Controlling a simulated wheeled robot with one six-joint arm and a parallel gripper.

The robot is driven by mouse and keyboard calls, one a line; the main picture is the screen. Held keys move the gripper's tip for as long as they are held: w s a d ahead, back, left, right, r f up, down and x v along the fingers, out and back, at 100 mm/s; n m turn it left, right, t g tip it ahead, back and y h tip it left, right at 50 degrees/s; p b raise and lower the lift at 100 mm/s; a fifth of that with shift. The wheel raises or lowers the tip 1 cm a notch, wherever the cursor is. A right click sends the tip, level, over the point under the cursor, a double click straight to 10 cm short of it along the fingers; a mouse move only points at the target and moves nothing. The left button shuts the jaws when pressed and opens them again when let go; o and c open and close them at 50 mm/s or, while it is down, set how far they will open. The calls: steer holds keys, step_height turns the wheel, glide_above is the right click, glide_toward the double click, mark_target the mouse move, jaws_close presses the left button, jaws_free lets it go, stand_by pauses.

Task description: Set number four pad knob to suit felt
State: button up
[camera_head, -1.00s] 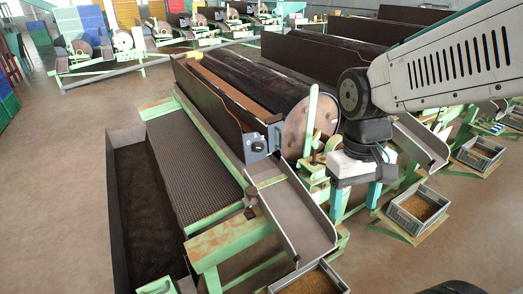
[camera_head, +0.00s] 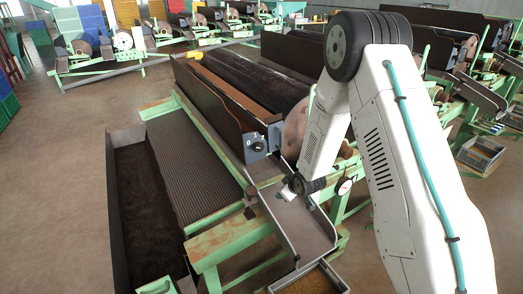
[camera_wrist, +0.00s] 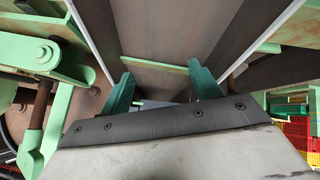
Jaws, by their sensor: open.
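The nearest drum sorter fills the middle of the head view, its dark drum (camera_head: 262,82) behind a brown side board. A small dark round knob (camera_head: 257,146) sits on a grey bracket at the board's near end. I cannot read a number on it, so I cannot tell whether it is the number four pad knob. My gripper (camera_head: 284,194) is over the upper part of the grey chute, below and right of that knob, apart from it. In the wrist view its two teal fingers (camera_wrist: 161,70) are spread and empty. No knob is clear there.
The grey chute (camera_head: 302,232) slopes down to a tray (camera_head: 311,281) at the front. A ribbed belt (camera_head: 193,170) and a long dark trough (camera_head: 145,220) lie to the left. Green frame parts (camera_wrist: 65,58) stand close on the wrist view's left. The left floor is clear.

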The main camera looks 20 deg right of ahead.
steer(key=w+a+n+t+y, duration=0.2)
steer(key=w+t, duration=0.2)
steer(key=w, duration=0.1)
steer(key=n+t+y, duration=0.2)
steer(key=n+t, duration=0.1)
steer(key=t, duration=0.2)
glide_toward(261, 148)
steer(key=w, duration=0.2)
steer(key=x, duration=0.7)
steer(key=shift+a, duration=0.45)
steer(key=c, duration=1)
